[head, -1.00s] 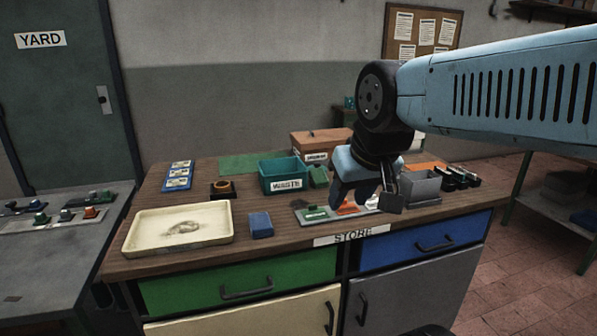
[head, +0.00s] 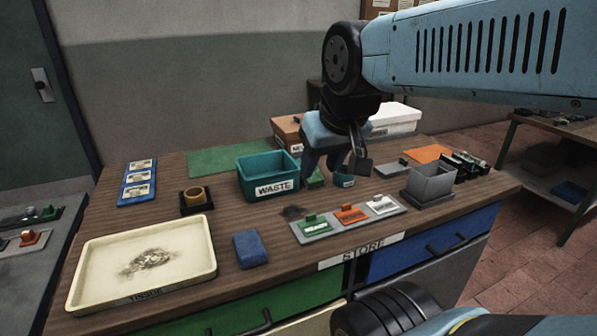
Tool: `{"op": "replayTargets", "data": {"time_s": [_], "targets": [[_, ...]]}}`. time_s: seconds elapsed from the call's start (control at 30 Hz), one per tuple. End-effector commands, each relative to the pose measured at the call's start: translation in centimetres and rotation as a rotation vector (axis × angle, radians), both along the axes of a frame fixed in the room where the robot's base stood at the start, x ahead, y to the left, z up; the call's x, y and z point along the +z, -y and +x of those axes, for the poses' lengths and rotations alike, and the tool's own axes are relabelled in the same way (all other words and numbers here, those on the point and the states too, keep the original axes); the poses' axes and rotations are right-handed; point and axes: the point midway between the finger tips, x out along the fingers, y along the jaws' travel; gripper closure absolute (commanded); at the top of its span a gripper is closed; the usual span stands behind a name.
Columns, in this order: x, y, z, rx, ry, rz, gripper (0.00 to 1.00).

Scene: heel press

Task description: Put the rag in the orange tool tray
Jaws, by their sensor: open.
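No rag can be told for sure. A soft-looking blue block (head: 250,249) lies on the wooden bench near its front edge. A grey-brown patch (head: 150,262) lies in the cream tray (head: 88,284); I cannot tell whether it is cloth or dirt. No orange tool tray is clearly seen; a flat orange piece (head: 430,153) lies at the back right of the bench. My gripper (head: 336,166) hangs over the back middle of the bench, pointing down, open, with nothing seen in it. It partly hides small items behind it.
A teal WASTE bin (head: 268,188) stands left of my gripper. In front is a grey board with green, orange and white tags (head: 350,214). A grey open box (head: 431,182) stands at right. A green mat (head: 230,160) lies at the back. Bare wood shows around the blue block.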

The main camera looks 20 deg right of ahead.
Motion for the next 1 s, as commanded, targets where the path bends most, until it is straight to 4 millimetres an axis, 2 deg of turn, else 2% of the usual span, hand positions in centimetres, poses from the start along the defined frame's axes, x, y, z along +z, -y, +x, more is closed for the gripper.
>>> {"op": "replayTargets", "data": {"time_s": [0.17, 0.37, 0.57, 0.77, 1.0], "targets": [[0.0, 0.0, 0.0, 0.000, 0.000, 0.000, 0.56], [0.1, 0.1, 1.2, -0.005, -0.008, -0.013, 0.36], [-0.3, 1.3, 5.7, -0.015, -0.036, -0.053, 0.17], [-1.7, 3.2, 11.3, -0.015, -0.069, -0.079, 0.17], [-4.5, 6.7, 17.6, -0.012, -0.100, -0.075, 0.17]]}}
